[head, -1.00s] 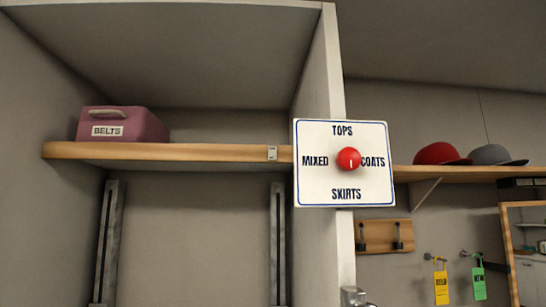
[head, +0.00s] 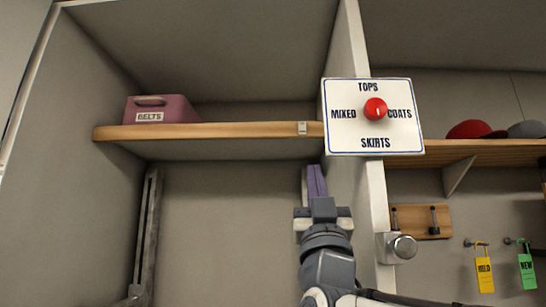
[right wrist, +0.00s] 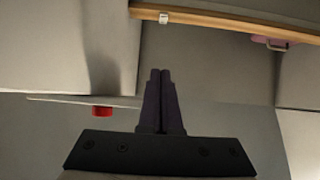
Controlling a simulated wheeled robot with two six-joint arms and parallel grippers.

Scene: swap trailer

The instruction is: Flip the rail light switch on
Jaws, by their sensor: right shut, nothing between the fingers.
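A small pale switch (head: 302,128) sits on the front edge of the wooden shelf (head: 210,131), near its right end. I take it to be the rail light switch; whether it is on or off is too small to tell. It also shows in the right wrist view (right wrist: 163,18) at the top. My right gripper (head: 316,182) is shut and empty, pointing up below the shelf's right end, a little below the switch and apart from it. Its closed fingers show in the right wrist view (right wrist: 160,74). My left gripper is not in view.
A white sign board (head: 345,142) with a red knob (head: 375,109) stands on the partition edge right of the switch. A silver round fitting (head: 402,247) sticks out below. A belts box (head: 170,114) is on the shelf's left. Space under the shelf is mostly clear.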

